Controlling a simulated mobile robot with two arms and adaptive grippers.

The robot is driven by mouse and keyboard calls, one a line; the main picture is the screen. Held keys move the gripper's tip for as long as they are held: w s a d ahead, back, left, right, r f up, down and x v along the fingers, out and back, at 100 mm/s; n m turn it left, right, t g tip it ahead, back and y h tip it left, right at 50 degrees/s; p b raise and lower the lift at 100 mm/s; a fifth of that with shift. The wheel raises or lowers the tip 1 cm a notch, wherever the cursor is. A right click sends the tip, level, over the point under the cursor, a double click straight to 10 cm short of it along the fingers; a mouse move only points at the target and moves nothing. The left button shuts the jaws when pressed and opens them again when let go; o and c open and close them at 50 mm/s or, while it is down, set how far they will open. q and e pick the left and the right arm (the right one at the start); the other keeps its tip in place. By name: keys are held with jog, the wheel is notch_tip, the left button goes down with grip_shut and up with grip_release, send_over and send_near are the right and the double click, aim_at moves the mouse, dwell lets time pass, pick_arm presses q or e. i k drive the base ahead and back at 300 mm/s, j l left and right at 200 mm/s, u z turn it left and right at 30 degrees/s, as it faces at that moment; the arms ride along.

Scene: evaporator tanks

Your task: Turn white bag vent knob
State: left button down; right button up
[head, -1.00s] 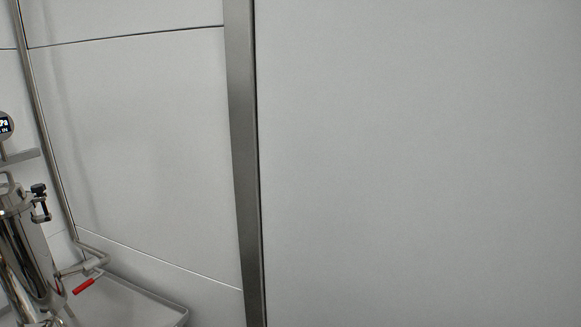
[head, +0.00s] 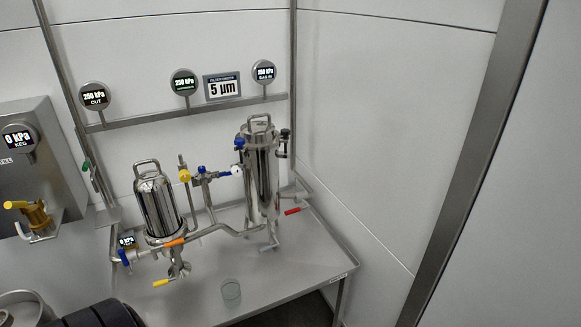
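A small white knob (head: 237,170) sits on the pipework between the two steel filter housings, at the left side of the tall housing (head: 263,180). It is small in the head view, and its turn position cannot be told. A blue knob (head: 239,143) is above it near the housing's top. A short blue handle (head: 225,174) is just left of it. Neither of my grippers is in view.
Yellow (head: 184,175), orange (head: 174,243) and red (head: 292,211) handles stick out. Gauges (head: 184,82) line a rail behind. A metal post (head: 480,150) stands right.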

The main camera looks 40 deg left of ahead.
aim_at(236, 172)
jog(key=u, duration=1.5)
